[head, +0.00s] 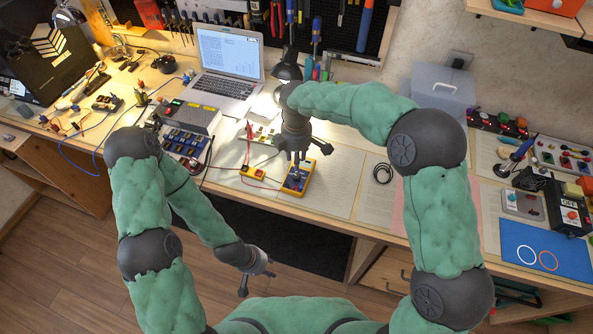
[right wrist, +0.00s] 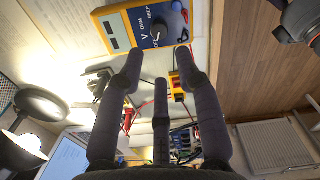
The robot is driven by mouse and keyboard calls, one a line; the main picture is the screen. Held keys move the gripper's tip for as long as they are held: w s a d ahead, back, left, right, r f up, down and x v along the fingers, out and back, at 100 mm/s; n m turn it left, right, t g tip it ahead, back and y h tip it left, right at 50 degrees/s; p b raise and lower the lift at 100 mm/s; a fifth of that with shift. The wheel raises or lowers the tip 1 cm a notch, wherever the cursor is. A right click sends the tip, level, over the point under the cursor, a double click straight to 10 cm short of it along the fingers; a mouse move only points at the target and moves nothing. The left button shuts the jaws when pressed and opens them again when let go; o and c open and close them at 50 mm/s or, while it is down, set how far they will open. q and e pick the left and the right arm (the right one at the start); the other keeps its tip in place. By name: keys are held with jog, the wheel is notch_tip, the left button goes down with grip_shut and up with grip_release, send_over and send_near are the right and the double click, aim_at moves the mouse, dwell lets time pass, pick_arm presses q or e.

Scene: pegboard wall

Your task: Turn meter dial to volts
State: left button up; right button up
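The yellow meter (head: 297,182) with a blue face lies on the bench near its front edge. In the right wrist view the meter (right wrist: 118,42) shows a small display, the dial (right wrist: 170,22) and printed labels including V and OHM. A pale mark shows on the dial's lower edge; I cannot tell surely which label it faces. My right gripper (head: 297,157) is over the meter, pointing down. In the right wrist view its fingers (right wrist: 160,62) are spread and empty, with tips short of the dial. My left gripper (head: 258,282) hangs open and empty in front of the bench, above the floor.
A small yellow box (head: 253,172) with red leads sits left of the meter. A laptop (head: 226,72) and a lamp (head: 288,68) stand behind. A blue mat (head: 545,247) is far right.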

aim_at(297, 175)
notch_tip(297, 175, down, 9)
jog(key=b, duration=0.2)
jog(key=shift+r+b, duration=0.15)
jog(key=shift+b, duration=0.15)
grip_shut()
